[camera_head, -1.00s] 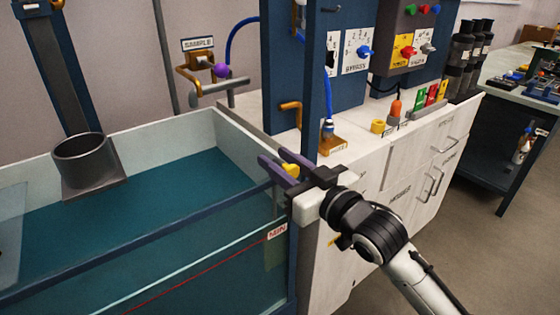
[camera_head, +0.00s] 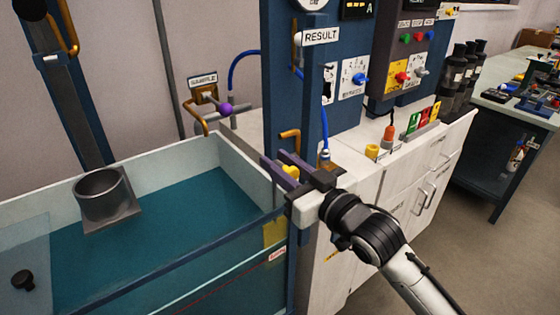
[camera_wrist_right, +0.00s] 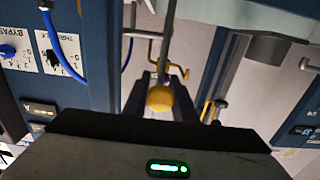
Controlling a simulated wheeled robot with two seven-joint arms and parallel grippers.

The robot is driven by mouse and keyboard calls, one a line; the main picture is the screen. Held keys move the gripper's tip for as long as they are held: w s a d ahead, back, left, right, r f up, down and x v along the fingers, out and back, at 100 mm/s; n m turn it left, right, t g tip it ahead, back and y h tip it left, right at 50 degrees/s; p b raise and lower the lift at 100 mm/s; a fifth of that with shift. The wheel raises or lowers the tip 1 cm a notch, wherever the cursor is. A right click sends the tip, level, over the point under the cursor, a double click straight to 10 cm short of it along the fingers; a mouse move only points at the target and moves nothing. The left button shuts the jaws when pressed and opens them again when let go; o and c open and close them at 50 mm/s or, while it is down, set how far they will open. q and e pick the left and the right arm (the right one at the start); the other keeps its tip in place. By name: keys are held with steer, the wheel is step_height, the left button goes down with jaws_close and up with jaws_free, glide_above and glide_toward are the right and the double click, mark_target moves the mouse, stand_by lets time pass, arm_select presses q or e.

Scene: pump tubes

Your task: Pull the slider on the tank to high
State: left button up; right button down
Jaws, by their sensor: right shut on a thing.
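The tank (camera_head: 185,160) with teal water fills the left of the head view. A yellow knob (camera_head: 291,171) is at its right corner, and it also shows in the right wrist view (camera_wrist_right: 160,98). My right gripper (camera_head: 275,163) is shut on the yellow knob, its purple fingers on either side of it. A yellowish plate (camera_head: 274,232) shows below the gripper at the tank's corner, above a small red-lettered label (camera_head: 277,255). The slider's link to the knob is hidden by the gripper. My left gripper is out of view.
A white cabinet (camera_head: 395,190) is to the right. A grey cup-like holder (camera_head: 103,200) is over the tank. A purple-knobbed valve (camera_head: 225,109) is at the back.

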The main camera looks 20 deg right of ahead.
steer(key=shift+r+p, duration=0.5)
steer(key=shift+r, duration=0.65)
steer(key=c, duration=1.5)
jaws_free()
steer(key=shift+f, duration=0.1)
steer(key=shift+s+d+f, duration=0.1)
steer(key=shift+s, duration=0.05)
steer(key=shift+b+v, duration=0.55)
steer(key=shift+v, duration=4.45)
